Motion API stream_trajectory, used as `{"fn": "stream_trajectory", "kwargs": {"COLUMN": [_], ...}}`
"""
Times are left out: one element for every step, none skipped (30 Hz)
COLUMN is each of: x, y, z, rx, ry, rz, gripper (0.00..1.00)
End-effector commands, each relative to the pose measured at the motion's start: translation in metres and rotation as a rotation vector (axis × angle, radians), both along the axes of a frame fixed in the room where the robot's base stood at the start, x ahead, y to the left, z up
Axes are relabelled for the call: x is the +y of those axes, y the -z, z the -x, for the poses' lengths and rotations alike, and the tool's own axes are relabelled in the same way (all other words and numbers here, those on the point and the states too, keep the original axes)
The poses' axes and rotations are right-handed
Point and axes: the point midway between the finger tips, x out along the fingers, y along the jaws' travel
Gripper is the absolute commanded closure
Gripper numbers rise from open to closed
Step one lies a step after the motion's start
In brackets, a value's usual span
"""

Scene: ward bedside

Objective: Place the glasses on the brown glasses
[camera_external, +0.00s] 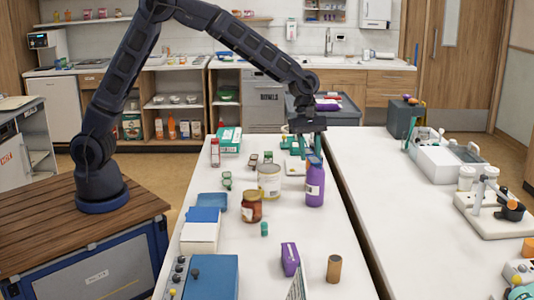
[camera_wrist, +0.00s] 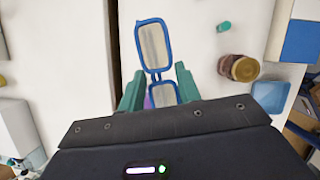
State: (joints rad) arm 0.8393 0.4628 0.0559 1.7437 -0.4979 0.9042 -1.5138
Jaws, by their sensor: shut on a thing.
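My gripper (camera_wrist: 158,88) is shut on a pair of blue-framed glasses (camera_wrist: 153,42) in the wrist view. One lens extends beyond the teal fingers and the other sits between them. In the external view my gripper (camera_external: 301,147) is above the far part of the white table, just behind a purple bottle (camera_external: 315,186); the held glasses are hard to make out there. Small dark eyewear-like items (camera_external: 254,160) lie on the table left of the gripper, too small to tell whether they are the brown glasses. A green-framed item (camera_external: 227,181) lies nearer.
A cream can (camera_external: 269,181) and a red-brown jar (camera_external: 251,207) stand left of the purple bottle. A green-white box (camera_external: 230,139) and red-capped bottle (camera_external: 215,152) stand at the far left. A dark gap (camera_external: 352,215) separates two tables.

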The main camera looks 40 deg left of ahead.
Motion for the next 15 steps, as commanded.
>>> {"fn": "stream_trajectory", "kwargs": {"x": [0.020,0.029,0.043,0.054,0.065,0.079,0.090,0.102,0.116,0.128,0.140,0.155,0.167,0.178,0.195], "y": [-0.002,-0.003,-0.003,-0.004,-0.005,-0.006,-0.006,-0.007,-0.008,-0.009,-0.009,-0.010,-0.011,-0.012,-0.012], "z": [-0.016,-0.025,-0.036,-0.044,-0.052,-0.062,-0.069,-0.077,-0.085,-0.092,-0.099,-0.106,-0.112,-0.118,-0.125], "rx": [-0.003,-0.004,-0.005,-0.006,-0.007,-0.008,-0.009,-0.010,-0.011,-0.011,-0.012,-0.012,-0.012,-0.012,-0.013], "ry": [-0.061,-0.096,-0.143,-0.179,-0.214,-0.260,-0.296,-0.331,-0.377,-0.414,-0.450,-0.497,-0.532,-0.568,-0.616], "rz": [-0.003,-0.004,-0.006,-0.008,-0.010,-0.011,-0.012,-0.013,-0.014,-0.015,-0.014,-0.014,-0.014,-0.014,-0.014], "gripper": [0.88,0.88,0.88,0.88,0.88,0.88,0.88,0.88,0.88,0.88,0.88,0.88,0.88,0.88,0.88]}}
